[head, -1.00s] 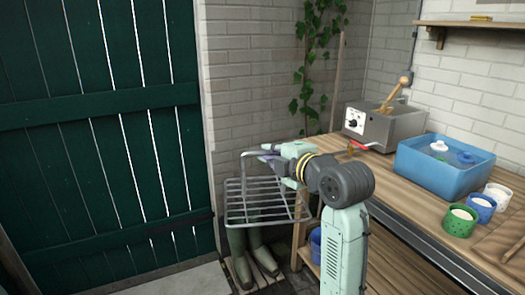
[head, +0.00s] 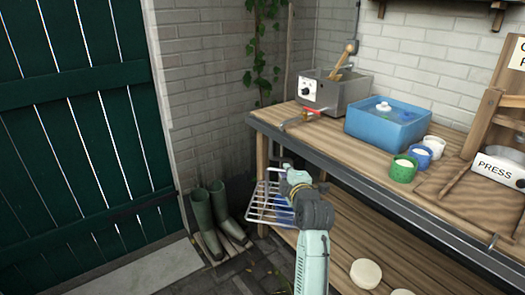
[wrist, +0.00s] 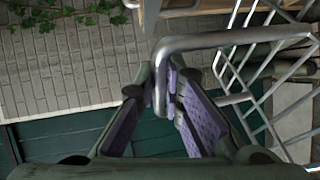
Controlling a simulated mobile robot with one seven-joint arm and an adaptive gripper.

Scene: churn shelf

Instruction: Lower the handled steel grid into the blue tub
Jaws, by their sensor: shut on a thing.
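The steel grid (head: 262,204) hangs out in front of the bench, below the level of its top, in the head view. Its thin bars and bent rod handle (wrist: 215,40) show in the wrist view. My gripper (wrist: 165,98) has its purple-padded fingers shut on the handle. In the head view my gripper (head: 284,178) is partly hidden by my own arm. The blue tub (head: 385,125) stands on the bench top, with water and a white floating piece (head: 383,106) in it. It is well to the right of and above the grid.
The wooden bench (head: 350,150) has a front edge between the grid and the tub. A steel machine (head: 335,92) with a wooden handle stands left of the tub. Green (head: 402,170), blue and white cups stand in front. Boots (head: 208,215) stand by the wall.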

